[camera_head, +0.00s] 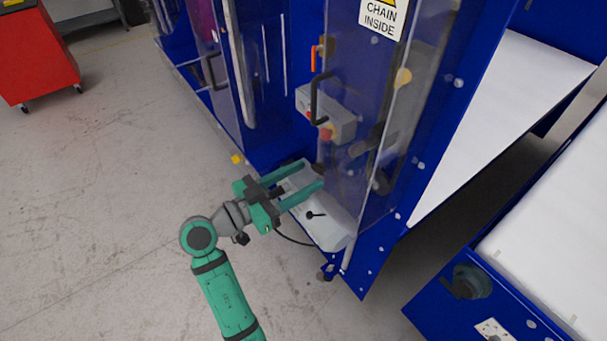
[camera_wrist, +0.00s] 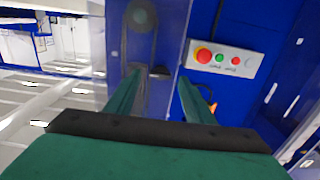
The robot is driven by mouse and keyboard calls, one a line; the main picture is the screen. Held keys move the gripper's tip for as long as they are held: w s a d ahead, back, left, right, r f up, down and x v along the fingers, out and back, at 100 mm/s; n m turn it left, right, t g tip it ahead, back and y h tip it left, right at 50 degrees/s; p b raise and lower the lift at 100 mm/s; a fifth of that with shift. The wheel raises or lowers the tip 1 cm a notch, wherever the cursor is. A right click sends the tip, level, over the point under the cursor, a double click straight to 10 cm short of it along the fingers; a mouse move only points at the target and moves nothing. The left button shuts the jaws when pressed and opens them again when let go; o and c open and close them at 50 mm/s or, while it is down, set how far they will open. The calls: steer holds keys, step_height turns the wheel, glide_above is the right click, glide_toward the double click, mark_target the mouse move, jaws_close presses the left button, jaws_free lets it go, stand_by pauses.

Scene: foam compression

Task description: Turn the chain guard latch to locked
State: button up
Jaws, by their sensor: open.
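My gripper (camera_head: 312,174) is open, with two green fingers pointing at the blue machine, in front of its lower clear guard. It also shows in the wrist view (camera_wrist: 162,76), with a small dark piece between or just beyond the fingertips; I cannot tell whether it touches them. A short black lever (camera_head: 315,214) sits on a pale sloping panel (camera_head: 328,232) just below my fingers and may be the latch. The clear chain guard (camera_head: 352,90) bears a "CHAIN INSIDE" sign (camera_head: 384,15). Whether the latch is locked cannot be read.
A black handle (camera_head: 316,100) and an orange piece (camera_head: 313,58) are higher on the machine. A grey button box (camera_head: 341,124) with a red button shows behind clear panels, and in the wrist view (camera_wrist: 222,68). A red cabinet (camera_head: 38,55) stands far left. The floor left is open.

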steer(key=shift+x, duration=0.95)
